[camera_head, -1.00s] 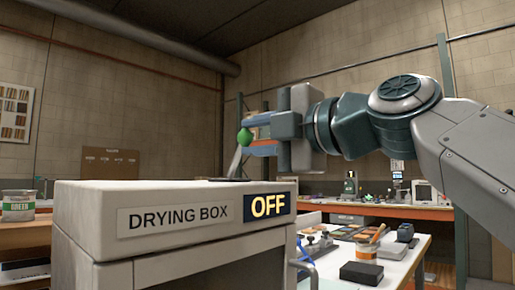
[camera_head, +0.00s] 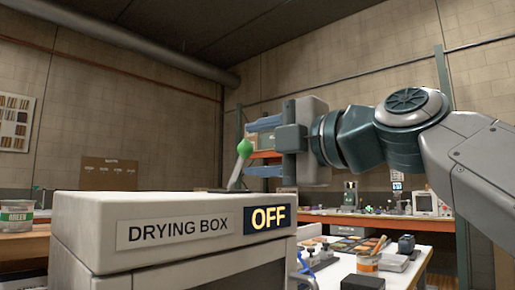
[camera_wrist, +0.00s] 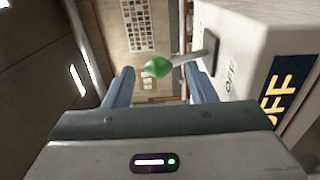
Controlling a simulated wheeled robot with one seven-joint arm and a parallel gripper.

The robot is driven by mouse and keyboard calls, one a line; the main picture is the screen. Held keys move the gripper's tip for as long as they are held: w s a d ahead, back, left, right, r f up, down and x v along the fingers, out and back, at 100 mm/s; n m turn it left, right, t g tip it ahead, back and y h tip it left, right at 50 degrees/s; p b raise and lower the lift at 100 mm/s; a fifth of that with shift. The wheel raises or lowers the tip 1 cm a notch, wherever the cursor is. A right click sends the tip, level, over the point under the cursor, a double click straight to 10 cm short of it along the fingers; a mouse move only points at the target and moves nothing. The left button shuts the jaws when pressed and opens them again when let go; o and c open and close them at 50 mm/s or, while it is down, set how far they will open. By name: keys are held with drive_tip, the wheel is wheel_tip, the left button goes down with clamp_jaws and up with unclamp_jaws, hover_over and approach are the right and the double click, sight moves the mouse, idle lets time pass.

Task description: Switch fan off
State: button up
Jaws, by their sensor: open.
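The drying box (camera_head: 120,250) stands in front with its sign (camera_head: 267,219) reading OFF. A lever with a green knob (camera_head: 245,148) rises from a dark plate on the box top and leans to the right in the head view. In the wrist view the green knob (camera_wrist: 158,66) is between and beyond the fingers, and its grey stem runs to the plate (camera_wrist: 210,53) beside the letters OFF. My gripper (camera_head: 250,148) is open, with its two blue fingers above and below the level of the knob. In the wrist view my gripper (camera_wrist: 160,82) looks empty; I cannot tell whether it touches the lever.
A white table (camera_head: 400,270) with a brush cup (camera_head: 368,263) and several small items stands at the right. A back bench (camera_head: 390,219) holds equipment. The air above the box is otherwise clear.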

drive_tip(key=v, duration=1.3)
drive_tip(key=shift+p, duration=0.45)
drive_tip(key=shift+r, duration=0.15)
